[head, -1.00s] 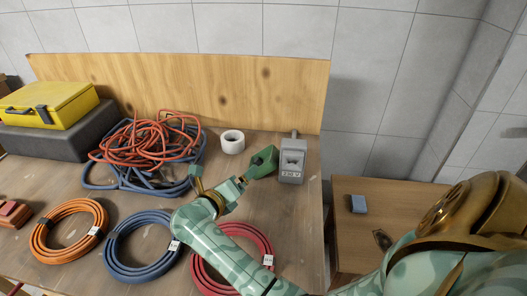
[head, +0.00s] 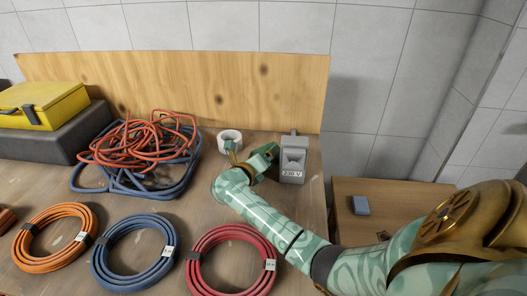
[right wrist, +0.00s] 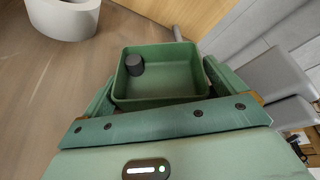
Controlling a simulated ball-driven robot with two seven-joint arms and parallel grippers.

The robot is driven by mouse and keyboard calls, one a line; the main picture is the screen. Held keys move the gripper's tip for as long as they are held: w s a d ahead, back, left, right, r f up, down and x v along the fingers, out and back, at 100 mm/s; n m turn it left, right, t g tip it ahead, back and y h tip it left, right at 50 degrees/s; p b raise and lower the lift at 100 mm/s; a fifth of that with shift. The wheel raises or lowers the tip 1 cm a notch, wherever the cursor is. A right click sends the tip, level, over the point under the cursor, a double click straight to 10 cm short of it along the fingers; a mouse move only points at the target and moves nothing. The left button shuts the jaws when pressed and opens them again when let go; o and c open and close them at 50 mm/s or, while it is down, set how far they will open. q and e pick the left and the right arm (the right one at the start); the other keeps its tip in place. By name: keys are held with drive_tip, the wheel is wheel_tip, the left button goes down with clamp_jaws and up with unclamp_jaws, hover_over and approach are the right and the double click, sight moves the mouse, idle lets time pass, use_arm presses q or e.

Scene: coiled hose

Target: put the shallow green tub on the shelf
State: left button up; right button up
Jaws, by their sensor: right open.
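The shallow green tub (right wrist: 170,88) shows close up in the right wrist view, with a small dark cylinder (right wrist: 134,65) inside it. In the head view the tub (head: 264,156) is mostly hidden by my right gripper (head: 250,160), near the back right of the workbench. My right gripper is open, with one finger along each side of the tub; I cannot tell whether they touch it. My left gripper is out of view.
A grey 230 V box (head: 292,160) stands just right of the tub and a white roll (head: 224,137) left of it. Tangled red and blue hoses (head: 140,150) lie farther left. Orange (head: 30,255), blue (head: 105,262) and red (head: 200,262) coils lie in front.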

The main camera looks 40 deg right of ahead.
drive_tip(key=shift+r, duration=0.1)
drive_tip(key=c, duration=0.6)
drive_tip(key=shift+c, duration=0.2)
drive_tip(key=shift+s+a+r+p, duration=0.2)
drive_tip(key=shift+a+r+p, duration=0.15)
drive_tip(key=shift+r, duration=0.1)
drive_tip(key=r+p+v, duration=0.1)
drive_tip(key=v, duration=0.3)
drive_tip(key=r+p+v, duration=0.1)
drive_tip(key=p+v, duration=0.1)
drive_tip(key=v, duration=0.2)
drive_tip(key=r+p+v, duration=0.1)
drive_tip(key=v, duration=0.4)
drive_tip(key=shift+w+d, duration=0.15)
drive_tip(key=shift+d, duration=0.2)
use_arm(q)
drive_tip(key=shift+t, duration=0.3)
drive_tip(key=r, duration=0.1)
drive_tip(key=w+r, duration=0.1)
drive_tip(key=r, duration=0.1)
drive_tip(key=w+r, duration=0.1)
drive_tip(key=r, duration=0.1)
drive_tip(key=shift+p, duration=0.35)
use_arm(e)
drive_tip(key=shift+v, duration=0.85)
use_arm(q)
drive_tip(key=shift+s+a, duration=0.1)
